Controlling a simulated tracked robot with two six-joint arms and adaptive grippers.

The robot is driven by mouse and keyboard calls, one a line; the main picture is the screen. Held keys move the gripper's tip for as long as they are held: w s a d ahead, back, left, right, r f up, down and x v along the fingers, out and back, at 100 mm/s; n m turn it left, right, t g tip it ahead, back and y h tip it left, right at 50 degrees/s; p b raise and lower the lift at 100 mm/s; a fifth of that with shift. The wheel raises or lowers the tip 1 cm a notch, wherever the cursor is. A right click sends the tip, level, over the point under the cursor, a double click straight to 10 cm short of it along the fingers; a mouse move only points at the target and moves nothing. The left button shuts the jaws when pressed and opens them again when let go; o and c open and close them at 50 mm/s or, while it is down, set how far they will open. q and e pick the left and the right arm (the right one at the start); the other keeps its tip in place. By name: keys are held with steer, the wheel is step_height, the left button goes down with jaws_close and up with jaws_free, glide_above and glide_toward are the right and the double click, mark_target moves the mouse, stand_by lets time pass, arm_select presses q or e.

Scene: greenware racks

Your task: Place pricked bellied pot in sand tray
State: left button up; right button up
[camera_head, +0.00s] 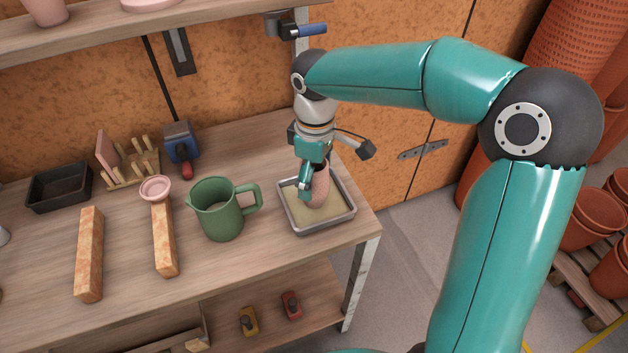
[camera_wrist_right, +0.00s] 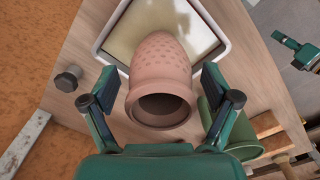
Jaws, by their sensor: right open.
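The pink bellied pot (camera_head: 321,190), pricked with small dimples, stands upright, or nearly so, over the pale sand of the grey sand tray (camera_head: 322,229). In the right wrist view the pot (camera_wrist_right: 158,55) has its open mouth toward the camera, with sand around its far end. Its contact with the sand is hidden. My right gripper (camera_head: 309,184) is open, with its fingers (camera_wrist_right: 160,88) on either side of the pot's neck and gaps showing. A small teal part, probably my left gripper (camera_wrist_right: 297,50), shows at the right of the wrist view; its jaws are unclear.
A green jug (camera_head: 220,211) stands left of the tray. Farther left are two speckled bars (camera_head: 89,260), one with a small pink funnel-like dish (camera_head: 155,188) at its end, and a black tray (camera_head: 58,188). The tray is near the bench's right end.

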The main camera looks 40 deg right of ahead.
step_height(320, 180, up, 10)
steer(key=shift+f+p, duration=0.1)
steer(key=shift+p, duration=0.4)
